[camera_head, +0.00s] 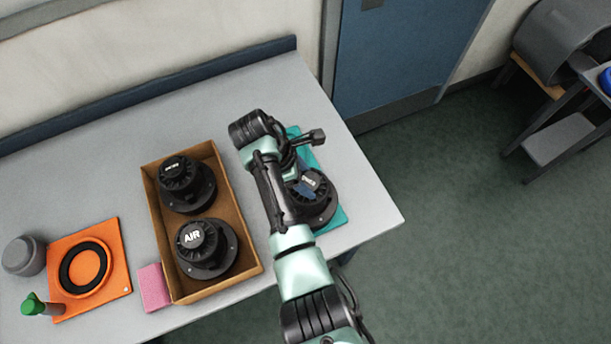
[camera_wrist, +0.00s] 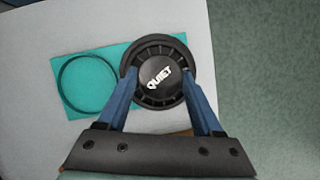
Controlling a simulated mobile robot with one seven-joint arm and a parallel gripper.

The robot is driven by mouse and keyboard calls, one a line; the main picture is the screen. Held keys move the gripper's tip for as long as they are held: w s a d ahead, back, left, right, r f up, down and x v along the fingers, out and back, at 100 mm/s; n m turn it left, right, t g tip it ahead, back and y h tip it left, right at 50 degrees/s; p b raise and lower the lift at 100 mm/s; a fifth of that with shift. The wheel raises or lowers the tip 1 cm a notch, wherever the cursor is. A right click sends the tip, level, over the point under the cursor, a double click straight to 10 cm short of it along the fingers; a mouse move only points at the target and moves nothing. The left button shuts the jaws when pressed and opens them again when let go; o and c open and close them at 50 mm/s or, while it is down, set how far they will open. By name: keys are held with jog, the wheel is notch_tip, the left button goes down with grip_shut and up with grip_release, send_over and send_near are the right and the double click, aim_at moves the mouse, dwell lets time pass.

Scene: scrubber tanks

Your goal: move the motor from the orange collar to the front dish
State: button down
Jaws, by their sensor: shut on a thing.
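My gripper (camera_wrist: 158,92) is shut on a black motor (camera_wrist: 160,62) whose cap reads QUIET. One blue finger lies on each side of the cap. In the head view the motor (camera_head: 318,208) is at the near end of a teal plate (camera_head: 338,219), partly behind my arm. The wrist view shows an empty dark ring on the teal plate (camera_wrist: 120,58) to the left of the motor. The motor hides what is under it, and I cannot tell whether it touches the plate. The orange collar (camera_head: 117,262) at the far left has a black ring and holds no motor.
A cardboard box (camera_head: 246,252) with two black motors (camera_head: 187,185) (camera_head: 207,248), one marked AIR, stands mid-table. A pink block (camera_head: 154,287), a grey round container (camera_head: 24,256) and a green-topped item (camera_head: 32,304) are at left. The table's right edge is close to the teal plate.

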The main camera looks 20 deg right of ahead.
jog(key=shift+w+r, duration=0.1)
dwell(0.3)
jog(key=shift+c, duration=0.2)
grip_release()
jog(key=shift+o, duration=0.2)
jog(key=shift+s+f, duration=0.2)
jog(key=shift+f, duration=0.05)
jog(key=shift+r, duration=0.2)
notch_tip(320, 180, up, 7)
jog(key=p, duration=0.7)
jog(key=shift+f, duration=0.1)
dwell(0.4)
